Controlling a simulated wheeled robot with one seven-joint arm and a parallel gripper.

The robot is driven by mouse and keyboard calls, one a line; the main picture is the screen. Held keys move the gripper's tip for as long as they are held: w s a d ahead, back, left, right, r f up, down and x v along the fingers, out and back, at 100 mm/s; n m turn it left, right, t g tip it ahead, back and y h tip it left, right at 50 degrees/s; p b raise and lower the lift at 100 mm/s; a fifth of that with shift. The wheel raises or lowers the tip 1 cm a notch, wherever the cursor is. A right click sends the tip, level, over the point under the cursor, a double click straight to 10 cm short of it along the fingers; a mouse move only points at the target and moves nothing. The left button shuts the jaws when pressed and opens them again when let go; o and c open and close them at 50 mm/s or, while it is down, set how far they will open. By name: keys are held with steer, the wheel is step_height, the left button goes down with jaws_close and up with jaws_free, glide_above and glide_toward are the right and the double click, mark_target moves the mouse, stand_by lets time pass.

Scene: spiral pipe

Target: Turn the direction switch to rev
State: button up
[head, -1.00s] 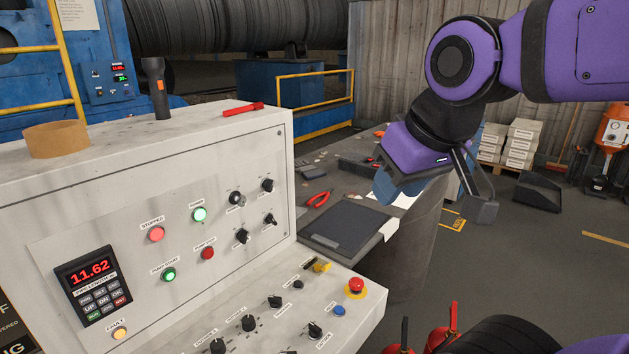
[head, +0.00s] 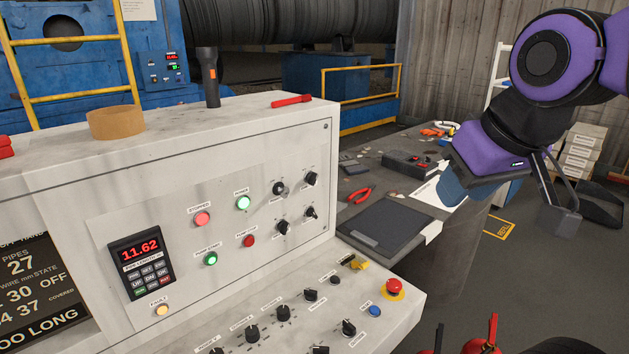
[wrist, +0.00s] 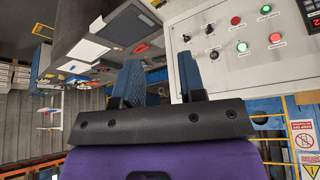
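The grey control console (head: 190,180) carries several black rotary switches. Some are on its upright face, such as one at the upper right (head: 311,179), and others are on the sloped front, such as one near the blue button (head: 348,327). Their labels are too small to read, so I cannot tell which is the direction switch. My gripper (head: 460,190) hangs in the air right of the console, apart from all the switches. In the wrist view its two blue fingers (wrist: 157,82) stand apart with nothing between them. The console's upright face shows behind them at right.
A red emergency button (head: 394,288) and a yellow key-like part (head: 354,262) stick up from the sloped front. A workbench with a black pad (head: 384,227) and red pliers (head: 359,194) stands behind. A flashlight (head: 209,77) and tape roll (head: 116,122) stand on the console.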

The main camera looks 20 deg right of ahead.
steer(key=w+d+f+t+h, duration=0.1)
steer(key=w+f+t, duration=0.15)
steer(key=w, duration=0.95)
steer(key=m+t+y, duration=0.1)
steer(key=t+y, duration=0.7)
steer(key=t, duration=0.1)
glide_toward(316, 179)
steer(key=shift+y, duration=0.3)
steer(key=x, duration=0.9)
steer(key=shift+w, duration=0.35)
steer(key=c, duration=0.6)
steer(key=shift+o, duration=0.2)
